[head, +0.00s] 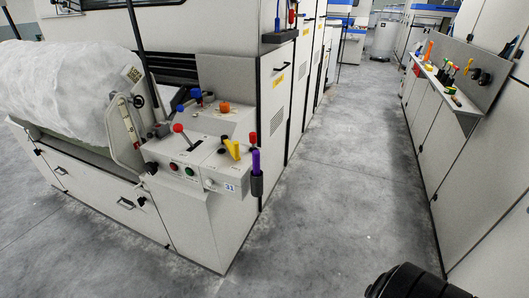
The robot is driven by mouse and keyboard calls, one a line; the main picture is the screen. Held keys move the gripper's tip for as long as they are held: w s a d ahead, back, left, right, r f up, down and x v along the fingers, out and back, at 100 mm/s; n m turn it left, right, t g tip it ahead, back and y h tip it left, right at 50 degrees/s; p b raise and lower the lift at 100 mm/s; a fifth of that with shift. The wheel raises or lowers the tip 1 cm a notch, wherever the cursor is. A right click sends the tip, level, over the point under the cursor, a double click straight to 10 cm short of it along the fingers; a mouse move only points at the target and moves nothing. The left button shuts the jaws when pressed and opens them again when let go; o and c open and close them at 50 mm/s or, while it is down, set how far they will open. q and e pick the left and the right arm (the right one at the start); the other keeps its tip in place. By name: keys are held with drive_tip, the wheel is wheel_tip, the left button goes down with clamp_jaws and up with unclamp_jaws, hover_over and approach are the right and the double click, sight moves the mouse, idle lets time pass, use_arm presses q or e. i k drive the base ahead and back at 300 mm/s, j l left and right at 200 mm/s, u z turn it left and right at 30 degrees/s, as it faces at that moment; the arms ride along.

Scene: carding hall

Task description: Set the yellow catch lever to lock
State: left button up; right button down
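The yellow catch lever (232,149) stands on the sloped top of the light grey control console (212,165) at the near end of the machine. It is tilted, with its upper end toward the left. Neither of my grippers shows in the head view, and nothing is touching the lever.
Near the lever are a red-knobbed lever (179,129), a red-topped lever (252,138), a purple handle (256,162) in a dark holder, and an orange knob (224,107). A white fibre roll (65,90) lies left. The grey aisle floor (335,190) is clear.

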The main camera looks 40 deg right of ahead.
sight(234, 150)
drive_tip(key=z, duration=0.95)
